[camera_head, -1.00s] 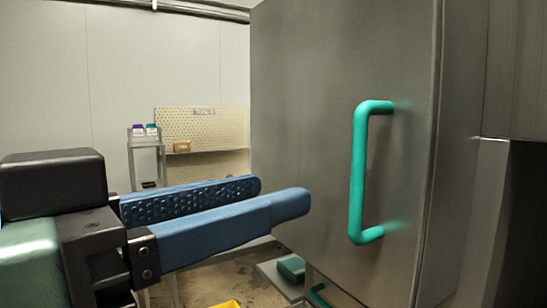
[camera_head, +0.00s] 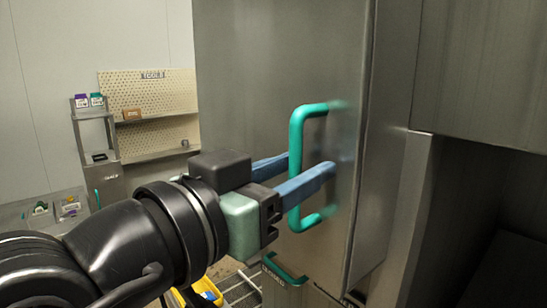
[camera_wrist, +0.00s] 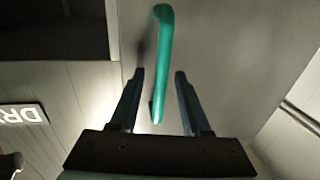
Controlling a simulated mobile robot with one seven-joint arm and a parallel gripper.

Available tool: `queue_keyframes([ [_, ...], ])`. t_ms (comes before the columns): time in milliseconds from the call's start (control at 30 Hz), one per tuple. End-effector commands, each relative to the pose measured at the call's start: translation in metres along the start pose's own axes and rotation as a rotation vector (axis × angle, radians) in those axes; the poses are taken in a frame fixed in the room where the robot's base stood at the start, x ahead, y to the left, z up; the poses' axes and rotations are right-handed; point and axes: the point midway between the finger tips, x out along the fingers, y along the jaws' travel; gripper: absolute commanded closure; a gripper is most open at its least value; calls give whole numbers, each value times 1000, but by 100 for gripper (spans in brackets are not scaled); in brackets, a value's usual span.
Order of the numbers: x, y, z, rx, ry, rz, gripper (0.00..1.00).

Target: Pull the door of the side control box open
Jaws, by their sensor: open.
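The side control box door (camera_head: 265,60) is a flat grey metal panel that looks closed in the head view. A teal upright bar handle (camera_head: 296,150) stands out from it near its right edge. My gripper (camera_head: 300,172) is open, with its two blue fingers reaching to the handle, one on each side of the bar. In the wrist view the handle (camera_wrist: 161,60) runs between the two spread fingers (camera_wrist: 158,85), with a visible gap to each. It is not gripped.
Below the door is a second teal handle (camera_head: 285,270). A yellow bin (camera_head: 200,293) stands low under my arm. A pegboard shelf (camera_head: 155,115) with small boxes is at the back left. A dark opening (camera_head: 480,210) lies to the right.

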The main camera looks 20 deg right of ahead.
Motion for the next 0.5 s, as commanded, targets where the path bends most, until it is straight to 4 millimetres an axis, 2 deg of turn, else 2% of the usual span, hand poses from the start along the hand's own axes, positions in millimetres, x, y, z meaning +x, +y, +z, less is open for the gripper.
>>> queue_keyframes([
  [200, 0, 0, 0, 0, 0, 0, 55],
  [433, 0, 0, 0, 0, 0, 0, 96],
  [500, 0, 0, 0, 0, 0, 0, 100],
])
